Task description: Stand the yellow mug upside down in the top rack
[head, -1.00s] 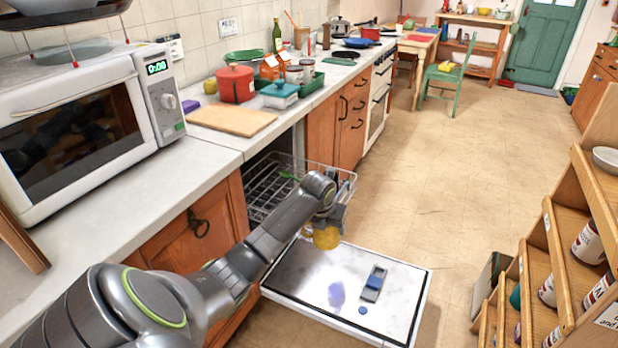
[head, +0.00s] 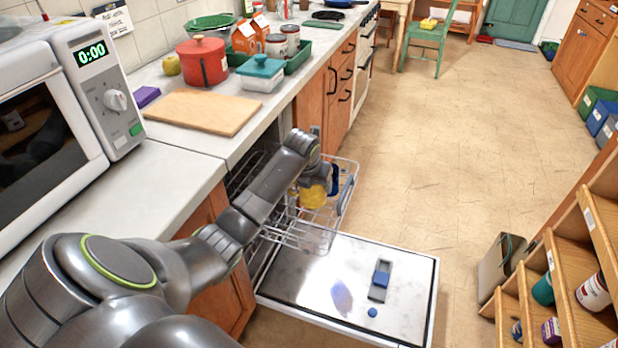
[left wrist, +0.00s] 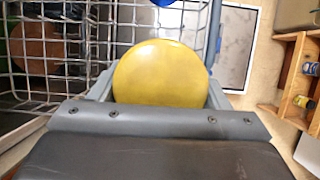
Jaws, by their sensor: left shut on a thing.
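The yellow mug (head: 313,196) is in my left gripper (head: 312,182), which is shut on it. In the left wrist view, a round, smooth yellow face of the mug (left wrist: 161,73) shows between the fingers (left wrist: 160,95), seemingly its base turned up. The mug is over or in the outer part of the pulled-out top rack (head: 345,208), a wire basket; I cannot tell whether it touches the wires. Its handle and rim are hidden. My right gripper is not in view.
A blue item (head: 335,180) is in the rack close beside the mug. The open dishwasher door (head: 340,270) lies below, with a blue-and-grey item (head: 380,281) on it. The counter (head: 150,190) runs along the left, shelves (head: 560,285) stand at right. The floor between is clear.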

